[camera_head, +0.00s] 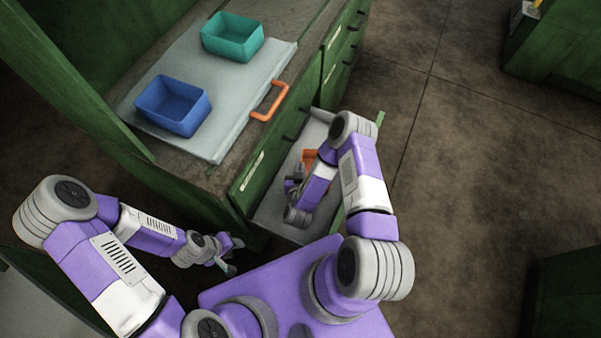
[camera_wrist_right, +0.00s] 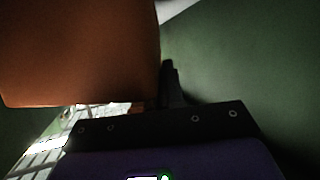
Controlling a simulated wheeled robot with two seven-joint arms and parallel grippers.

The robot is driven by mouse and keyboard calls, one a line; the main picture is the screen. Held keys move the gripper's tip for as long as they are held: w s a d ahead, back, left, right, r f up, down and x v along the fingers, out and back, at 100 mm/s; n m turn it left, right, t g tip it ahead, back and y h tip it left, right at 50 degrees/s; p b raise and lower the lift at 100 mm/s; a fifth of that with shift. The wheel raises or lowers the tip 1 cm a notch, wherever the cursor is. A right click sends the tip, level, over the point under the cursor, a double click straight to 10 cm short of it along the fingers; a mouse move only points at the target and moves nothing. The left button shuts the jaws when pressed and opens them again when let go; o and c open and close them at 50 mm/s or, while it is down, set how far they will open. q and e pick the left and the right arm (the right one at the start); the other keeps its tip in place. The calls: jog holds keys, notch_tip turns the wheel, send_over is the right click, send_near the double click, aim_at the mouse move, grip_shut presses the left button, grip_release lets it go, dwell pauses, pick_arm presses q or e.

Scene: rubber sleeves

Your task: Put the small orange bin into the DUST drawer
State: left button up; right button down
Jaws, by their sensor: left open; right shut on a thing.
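The small orange bin (camera_head: 309,157) shows only in part in the head view, behind my right arm. It is over or inside an open drawer (camera_head: 268,214) with a pale floor; I cannot tell whether it touches the floor. Its orange wall (camera_wrist_right: 80,50) fills the upper left of the right wrist view, beside a dark finger (camera_wrist_right: 172,85). My right gripper (camera_head: 297,172) is shut on the bin, its fingertips mostly hidden. No DUST label is readable. My left gripper (camera_head: 232,262) is open and empty, left of the drawer.
A blue bin (camera_head: 172,106) and a teal bin (camera_head: 233,37) stand on a pale board (camera_head: 200,75) on the green cabinet's top. An orange handle (camera_head: 270,102) is at the board's edge. Shut green drawers (camera_head: 340,50) lie beyond. Floor at right is clear.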

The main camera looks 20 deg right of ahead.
jog(key=shift+f, duration=0.9)
jog(key=shift+r, duration=0.1)
jog(key=c, duration=1.3)
grip_release()
jog(key=shift+o, duration=0.2)
